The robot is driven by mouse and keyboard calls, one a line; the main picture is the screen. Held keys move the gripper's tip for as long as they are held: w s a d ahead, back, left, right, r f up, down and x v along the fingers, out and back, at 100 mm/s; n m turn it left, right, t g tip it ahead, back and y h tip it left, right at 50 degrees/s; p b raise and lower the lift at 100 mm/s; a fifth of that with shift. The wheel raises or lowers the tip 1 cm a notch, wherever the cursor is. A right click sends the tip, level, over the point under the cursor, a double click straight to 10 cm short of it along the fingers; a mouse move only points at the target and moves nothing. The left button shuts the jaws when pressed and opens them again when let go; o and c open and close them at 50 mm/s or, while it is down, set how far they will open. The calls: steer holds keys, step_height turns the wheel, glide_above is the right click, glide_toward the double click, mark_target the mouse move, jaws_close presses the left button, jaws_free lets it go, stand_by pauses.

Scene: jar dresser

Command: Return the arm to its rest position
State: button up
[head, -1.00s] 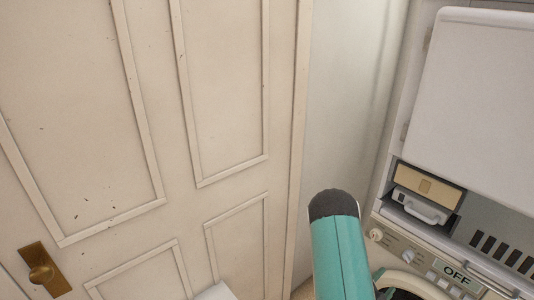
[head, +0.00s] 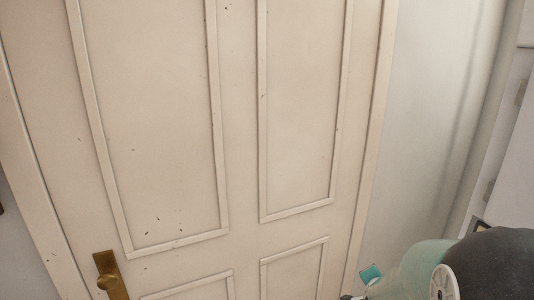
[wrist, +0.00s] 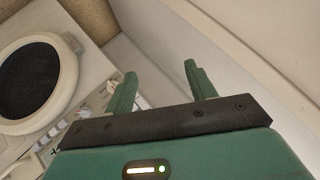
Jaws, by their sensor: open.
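My gripper (wrist: 160,85) shows in the wrist view with its two green fingers apart and nothing between them. It is open and empty. Pale wall or panel surfaces lie beyond the fingertips. In the head view my arm, teal with a dark joint, is at the bottom right corner, and the gripper's fingers cannot be made out there.
A closed cream panelled door (head: 240,130) with a brass knob (head: 112,283) fills most of the head view. A pale wall (head: 425,140) stands to its right. In the wrist view a washing machine with a round dark door (wrist: 35,85) is at the left.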

steer(key=s+a+r+n+g+y, duration=0.1)
steer(key=s+a+r+n+y, duration=0.1)
steer(key=s+a+r+n, duration=0.3)
steer(key=s+a+r+n+y, duration=0.2)
steer(key=a+r, duration=0.4)
steer(key=a, duration=0.1)
steer(key=s+a+r+n+g, duration=0.1)
steer(key=s+a+r+n, duration=0.1)
steer(key=s, duration=0.6)
steer(key=s+a+r+n+g, duration=0.2)
steer(key=s+n, duration=0.3)
steer(key=s, duration=0.3)
steer(key=shift+s+a+r+y, duration=0.15)
steer(key=shift+a+r+y, duration=0.15)
steer(key=shift+r, duration=0.45)
